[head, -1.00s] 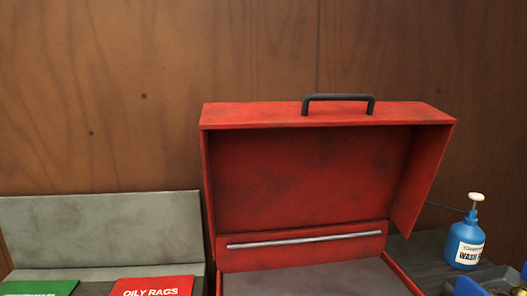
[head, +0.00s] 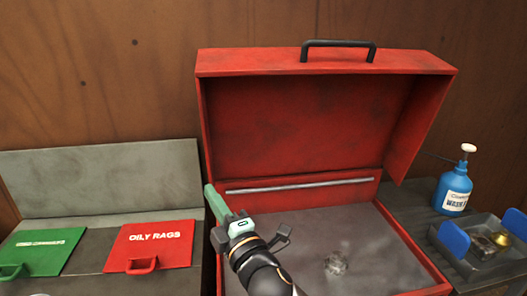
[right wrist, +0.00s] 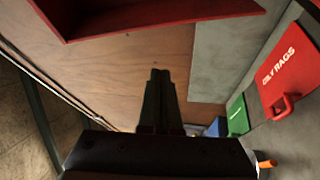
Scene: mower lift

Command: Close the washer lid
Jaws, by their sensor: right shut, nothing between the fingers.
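The red washer lid (head: 300,125) stands open in the head view, with a black handle (head: 338,43) on its top edge. Below it is the red washer tub (head: 422,255) with a grey inside. My right gripper (head: 210,192) is shut and empty, its fingers pointing up and left. In the picture it overlaps the left side of the washer; whether it touches is not clear. In the right wrist view the shut fingers (right wrist: 160,75) show dark, with a red washer part (right wrist: 130,15) above them. My left gripper is not in view.
Left of the washer are a red lid marked OILY RAGS (head: 150,247) and a green lid (head: 45,250). On the right stand a blue wash bottle (head: 454,188) and a grey tray (head: 440,248) with parts. A wooden wall (head: 100,70) is behind.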

